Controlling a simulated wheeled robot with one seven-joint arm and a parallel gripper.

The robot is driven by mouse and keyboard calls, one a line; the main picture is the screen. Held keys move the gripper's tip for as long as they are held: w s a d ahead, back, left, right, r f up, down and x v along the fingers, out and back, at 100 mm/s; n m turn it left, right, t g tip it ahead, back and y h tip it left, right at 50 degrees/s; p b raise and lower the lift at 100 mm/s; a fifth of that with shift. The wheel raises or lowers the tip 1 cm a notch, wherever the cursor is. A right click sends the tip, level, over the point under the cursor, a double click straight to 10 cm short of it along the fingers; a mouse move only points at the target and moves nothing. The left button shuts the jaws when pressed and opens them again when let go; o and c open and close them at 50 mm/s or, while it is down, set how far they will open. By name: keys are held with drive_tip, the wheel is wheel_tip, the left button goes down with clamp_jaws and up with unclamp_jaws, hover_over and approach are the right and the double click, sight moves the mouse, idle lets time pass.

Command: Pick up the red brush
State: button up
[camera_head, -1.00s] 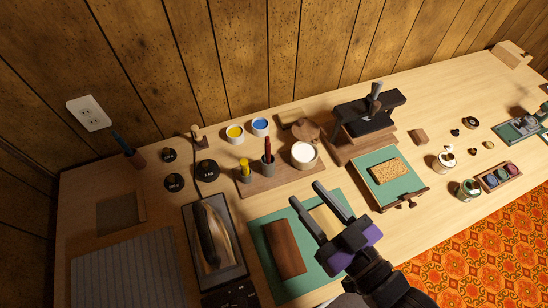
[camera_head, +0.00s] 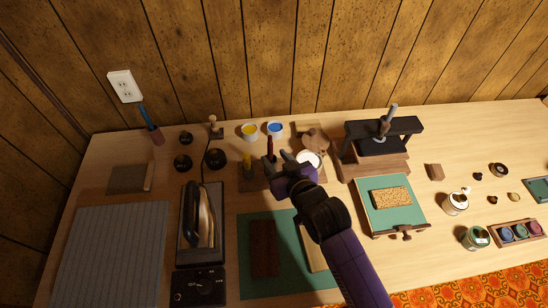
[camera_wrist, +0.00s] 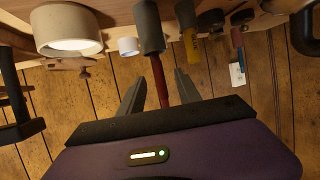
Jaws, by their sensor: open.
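The red brush (camera_head: 269,146) stands upright in the head view, at the back of the table in a small holder that my arm mostly hides. In the wrist view, which looks upside down, the red brush (camera_wrist: 160,82) sticks out of a grey cylindrical holder (camera_wrist: 149,26). My gripper (camera_head: 276,161) is open, reaching in from the front right. In the wrist view its two fingers lie on either side of the red brush, with a visible gap to each. The brush is still in its holder.
A white jar (camera_head: 311,156) is close on the right. An iron (camera_head: 199,217) lies left, a press (camera_head: 383,138) right. The wall is behind.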

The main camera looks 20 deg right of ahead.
drive_tip(key=shift+w+f, duration=0.2)
drive_tip(key=shift+w, duration=0.05)
drive_tip(key=shift+p+x, duration=0.6)
drive_tip(key=shift+x, duration=2.95)
drive_tip(key=shift+d, duration=0.1)
clamp_jaws()
